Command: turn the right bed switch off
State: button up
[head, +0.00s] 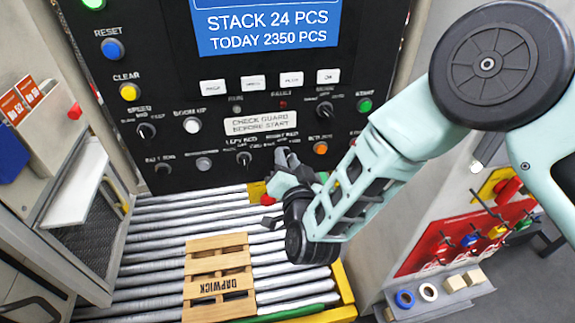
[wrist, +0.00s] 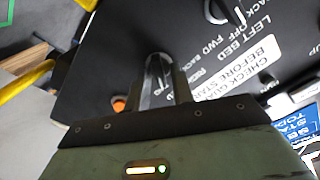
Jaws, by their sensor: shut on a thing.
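In the wrist view the two fingers of my gripper (wrist: 160,78) are close together against the panel, at the spot of this switch. They are shut on its knob, whose setting I cannot read. The left bed switch (head: 243,158) is a black knob to the left in the head view. It also shows at the top of the wrist view (wrist: 224,12).
An orange button (head: 320,148) sits just right of my gripper, and a green start button (head: 364,105) is higher up. Below the panel a roller conveyor (head: 150,270) carries a wooden pallet (head: 218,262). A red lockout board (head: 440,240) is at the right.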

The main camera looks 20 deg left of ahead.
jog(key=shift+s+n+b, duration=0.1)
jog(key=shift+n+b, duration=2.9)
jog(key=shift+n, duration=0.4)
jog(key=o, duration=0.7)
jog(key=b+v, duration=0.6)
jog(key=v, duration=1.1)
jog(key=shift+s, duration=0.25)
